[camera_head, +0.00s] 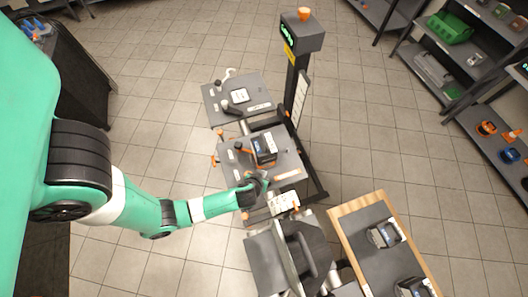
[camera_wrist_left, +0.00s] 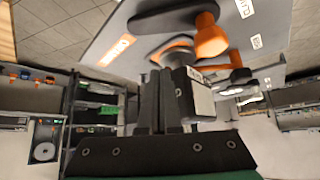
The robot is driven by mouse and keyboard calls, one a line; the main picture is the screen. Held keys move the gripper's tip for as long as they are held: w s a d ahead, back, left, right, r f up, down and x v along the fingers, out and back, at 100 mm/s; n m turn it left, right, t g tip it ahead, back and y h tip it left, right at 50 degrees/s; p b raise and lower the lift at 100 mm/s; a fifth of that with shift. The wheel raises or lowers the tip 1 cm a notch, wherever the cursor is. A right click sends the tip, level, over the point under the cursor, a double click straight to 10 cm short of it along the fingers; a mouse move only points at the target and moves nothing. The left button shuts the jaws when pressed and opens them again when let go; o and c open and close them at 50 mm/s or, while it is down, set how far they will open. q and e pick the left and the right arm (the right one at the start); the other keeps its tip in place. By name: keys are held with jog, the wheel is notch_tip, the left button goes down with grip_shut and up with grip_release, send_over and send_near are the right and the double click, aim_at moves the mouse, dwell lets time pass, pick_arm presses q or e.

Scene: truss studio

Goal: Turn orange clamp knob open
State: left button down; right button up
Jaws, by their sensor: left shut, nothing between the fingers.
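An orange knob (camera_wrist_left: 210,38) shows large in the left wrist view, just beyond and right of my left gripper (camera_wrist_left: 164,74). A dark lever-like part lies beside it. In the head view my left gripper (camera_head: 262,177) is over the near edge of the grey middle plate (camera_head: 283,160). Its fingers are together with nothing between them, apart from the knob. Small orange parts (camera_head: 214,160) show at that plate's left edge; I cannot tell which one matches the knob. My right gripper is not in view.
A dark boxy device (camera_head: 264,149) stands on the middle plate, close to my gripper. A black post (camera_head: 296,75) with a display head rises behind. A wood-edged table (camera_head: 346,208) is at lower right. Shelves (camera_head: 470,55) stand far right. Open tiled floor lies between.

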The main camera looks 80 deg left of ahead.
pick_arm(q)
jog(key=b+x, duration=0.3)
jog(key=x, duration=0.4)
jog(key=shift+a+f+b, duration=0.15)
jog(key=shift+f+b, duration=0.15)
jog(key=s+d, duration=0.1)
jog(key=d+p, duration=0.1)
jog(key=d, duration=0.1)
jog(key=shift+s+r, duration=0.15)
jog(key=shift+s, duration=0.25)
jog(key=shift+s+d, duration=0.15)
jog(key=shift+d, duration=0.05)
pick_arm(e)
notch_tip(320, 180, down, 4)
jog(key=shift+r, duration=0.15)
